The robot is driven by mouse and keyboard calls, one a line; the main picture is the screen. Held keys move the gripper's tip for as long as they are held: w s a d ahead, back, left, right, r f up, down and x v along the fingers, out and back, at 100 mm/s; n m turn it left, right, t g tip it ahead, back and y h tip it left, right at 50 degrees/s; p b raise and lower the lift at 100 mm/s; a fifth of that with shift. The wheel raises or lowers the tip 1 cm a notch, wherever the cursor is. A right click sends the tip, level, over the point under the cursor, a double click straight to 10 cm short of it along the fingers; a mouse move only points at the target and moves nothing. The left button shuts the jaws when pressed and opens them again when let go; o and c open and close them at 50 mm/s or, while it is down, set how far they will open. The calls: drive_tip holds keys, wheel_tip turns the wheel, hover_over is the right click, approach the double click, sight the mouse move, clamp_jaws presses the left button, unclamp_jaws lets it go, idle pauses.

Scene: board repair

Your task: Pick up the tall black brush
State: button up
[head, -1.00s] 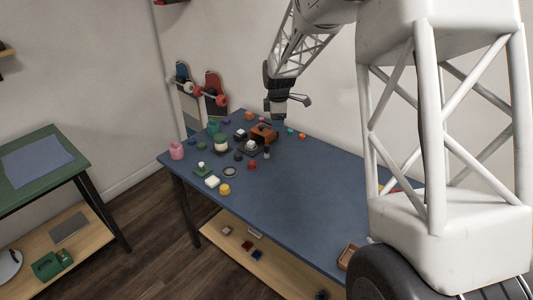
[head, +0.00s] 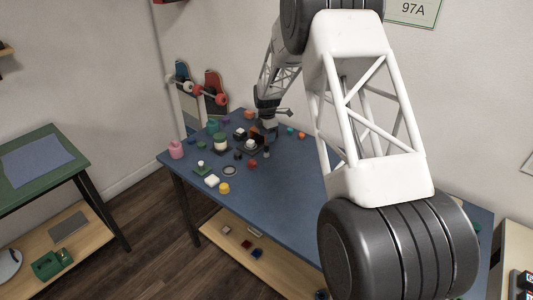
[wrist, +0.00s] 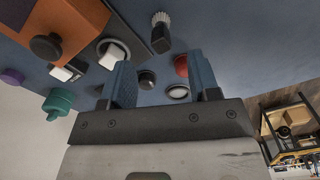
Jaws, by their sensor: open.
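The black brush (wrist: 160,38) has a dark block-like handle and a pale ribbed bristle end. In the wrist view it is near the top middle, beyond my fingertips and apart from them. In the head view it seems to be the small dark upright thing (head: 266,152) just below my gripper, too small to make out well. My gripper (wrist: 162,80) has two blue fingers, set apart with nothing held between them. In the head view my gripper (head: 271,132) is above the far part of the blue table (head: 290,205).
An orange box with a black knob (wrist: 75,25) is left of the brush. A red piece (wrist: 181,65), a black round piece (wrist: 147,78) and a teal bottle (wrist: 60,102) are nearby. A yellow piece (head: 224,188) is near the front edge.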

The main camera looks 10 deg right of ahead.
sight(266, 152)
drive_tip(key=shift+f, duration=1.3)
drive_tip(key=shift+s+f, duration=0.1)
drive_tip(key=shift+f, duration=2.5)
drive_tip(key=c, duration=1)
drive_tip(key=shift+r, duration=0.15)
